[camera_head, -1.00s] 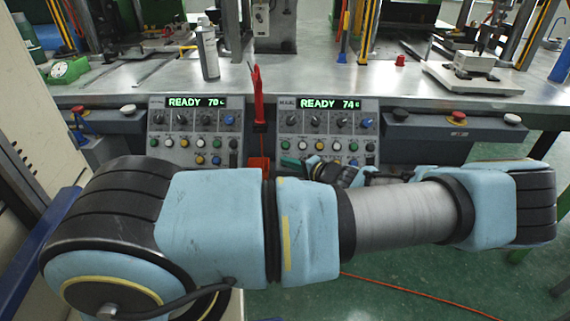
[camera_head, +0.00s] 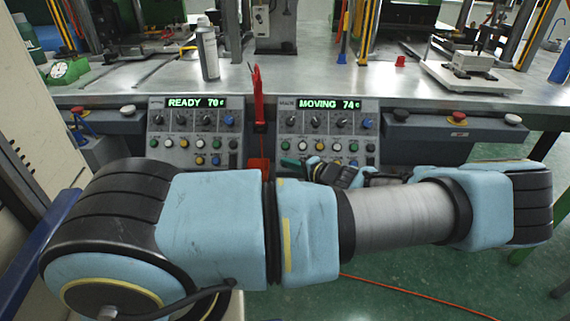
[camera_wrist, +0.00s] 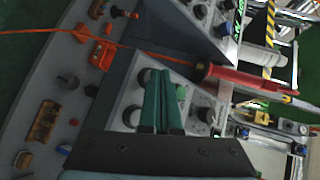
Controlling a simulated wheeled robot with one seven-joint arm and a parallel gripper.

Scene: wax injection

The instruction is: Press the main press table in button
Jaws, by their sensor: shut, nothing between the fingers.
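The right control panel (camera_head: 328,118) stands at the front edge of the work table. Its display (camera_head: 318,103) reads MOVING 74. It carries a row of knobs and rows of coloured buttons; their labels are too small to read, so I cannot tell which is the table in button. My gripper (camera_head: 290,162) is at the lower left of this panel, its green fingers shut and empty. In the wrist view my gripper (camera_wrist: 161,76) has both fingers side by side over a panel face, among dark knobs and beside a green button (camera_wrist: 181,92). The fingertips hide what lies under them, so contact is unclear.
A left control panel (camera_head: 193,120) reads READY 70. A red-handled tool (camera_head: 258,95) stands between the panels. A spray can (camera_head: 207,52) and a white block (camera_head: 473,62) are on the metal table (camera_head: 290,75). A red button (camera_head: 459,116) sits at right.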

